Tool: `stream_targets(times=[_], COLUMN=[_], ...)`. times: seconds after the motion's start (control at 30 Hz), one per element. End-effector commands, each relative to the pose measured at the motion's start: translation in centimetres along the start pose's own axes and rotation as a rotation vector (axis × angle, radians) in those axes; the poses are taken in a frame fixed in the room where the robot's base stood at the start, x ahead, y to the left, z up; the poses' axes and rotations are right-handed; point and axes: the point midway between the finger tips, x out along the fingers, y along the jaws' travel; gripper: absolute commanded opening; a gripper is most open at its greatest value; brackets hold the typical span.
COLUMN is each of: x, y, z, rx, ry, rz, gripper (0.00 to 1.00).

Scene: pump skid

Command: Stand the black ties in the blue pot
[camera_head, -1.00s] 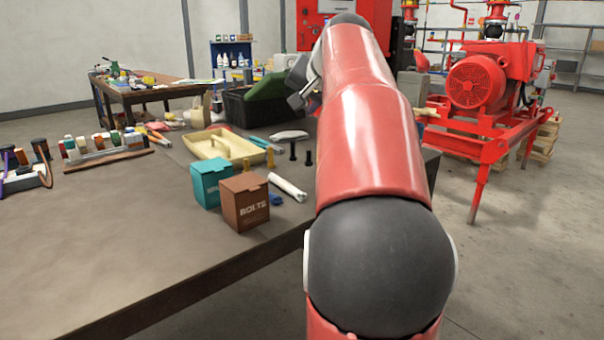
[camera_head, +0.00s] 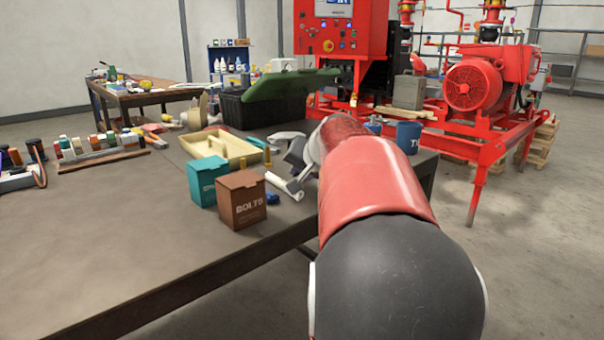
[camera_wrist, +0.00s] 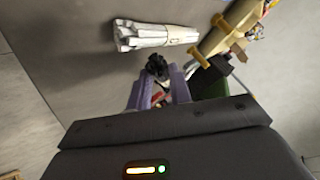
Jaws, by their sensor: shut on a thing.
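My gripper (camera_wrist: 158,92) shows in the wrist view with its two pale purple fingers closed around a dark bundle, the black ties (camera_wrist: 157,67). The black end sticks out past the fingertips; the rest is hidden between them. In the head view the gripper's grey body shows low over the table, left of my red arm, and its fingertips and the black ties cannot be made out. The blue pot (camera_head: 409,136), with white lettering, stands at the table's far right corner, right of my arm. Its inside is not visible.
A white bundle (camera_wrist: 155,35) lies close to the gripper. A brown bolts box (camera_head: 242,200), a teal box (camera_head: 208,180) and a cream tray (camera_head: 225,147) stand to the left. A dark crate (camera_head: 265,110) with a green lid is behind.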

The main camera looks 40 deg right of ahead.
Motion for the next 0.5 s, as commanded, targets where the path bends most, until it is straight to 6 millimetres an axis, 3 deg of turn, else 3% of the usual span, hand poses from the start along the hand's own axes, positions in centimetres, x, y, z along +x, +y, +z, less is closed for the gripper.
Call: stream_targets(times=[0.23,0.27,0.4,0.5], x=[0.12,0.05,0.03,0.03], y=[0.09,0.04,0.02,0.02], z=[0.11,0.04,0.03,0.02], rx=[0.000,0.000,0.000,0.000], ry=[0.000,-0.001,-0.001,-0.001], rz=[0.000,0.000,0.000,0.000], gripper=[0.00,0.24,0.42,0.42])
